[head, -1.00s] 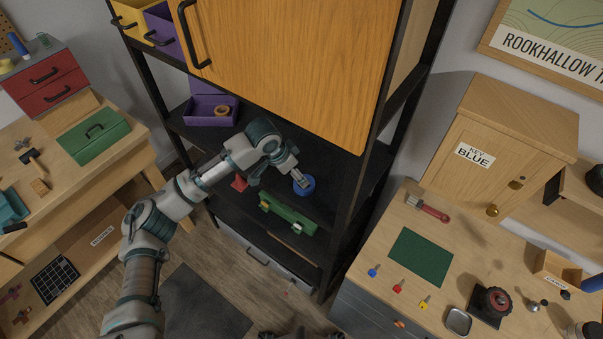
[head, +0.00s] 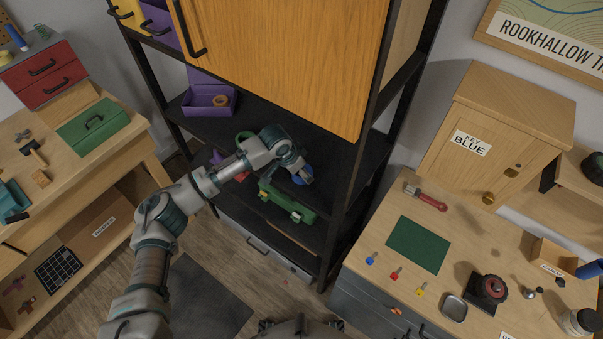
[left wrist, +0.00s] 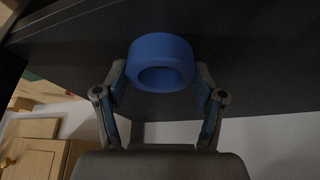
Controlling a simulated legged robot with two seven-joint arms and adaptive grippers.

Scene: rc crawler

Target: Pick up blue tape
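The blue tape (head: 307,172) is a thick blue ring at the black shelf unit, partly hidden by my left gripper (head: 300,176) in the head view. In the left wrist view the blue tape (left wrist: 160,58) sits between the two fingertips of my left gripper (left wrist: 162,82), which touch it on both sides. The gripper is closed around its outside. The tape shows against the dark shelf; any gap below it is hard to tell. My right gripper is not in view.
The black shelf (head: 335,160) surrounds the gripper, with a wooden cabinet door (head: 290,60) above. A workbench (head: 385,285) stands at right.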

